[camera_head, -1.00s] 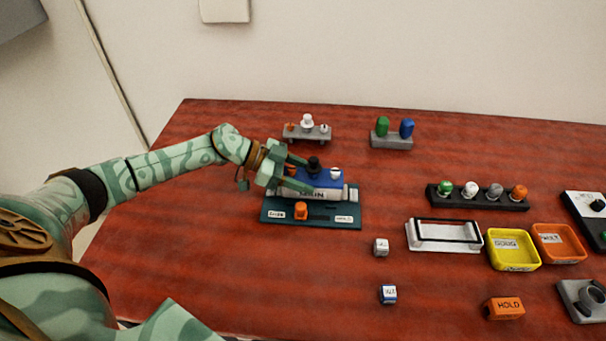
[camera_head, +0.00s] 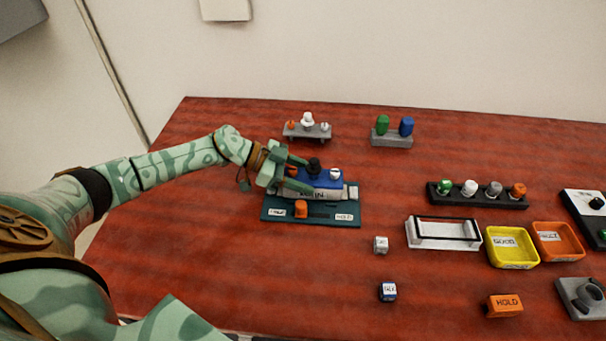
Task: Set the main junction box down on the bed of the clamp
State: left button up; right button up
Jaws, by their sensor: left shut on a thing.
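The clamp has an orange knob (camera_head: 301,209) and white labels in front. My left gripper (camera_head: 291,178) is shut on the box's left end, and its fingers hide part of that end. My right gripper is not in view.
Grey racks with knobs (camera_head: 307,132) and with green and blue caps (camera_head: 391,141) stand behind. To the right are a black knob rack (camera_head: 477,201), a white tray (camera_head: 443,246), and yellow (camera_head: 513,263) and orange bins (camera_head: 558,255). Small blocks (camera_head: 388,292) lie in front.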

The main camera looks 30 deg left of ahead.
pick_arm(q)
jog(key=shift+f, duration=0.15)
dwell(0.7)
jog(key=o, duration=1.2)
jog(key=shift+c, duration=0.2)
jog(key=o, duration=0.3)
jog(key=shift+f, duration=0.15)
jog(key=shift+s, duration=0.1)
jog(key=shift+p, duration=0.3)
notch_tip(320, 180, up, 3)
jog(key=p, duration=0.2)
jog(key=shift+p, duration=0.35)
notch_tip(320, 180, up, 3)
jog(key=p, duration=0.2)
jog(key=shift+p, duration=0.3)
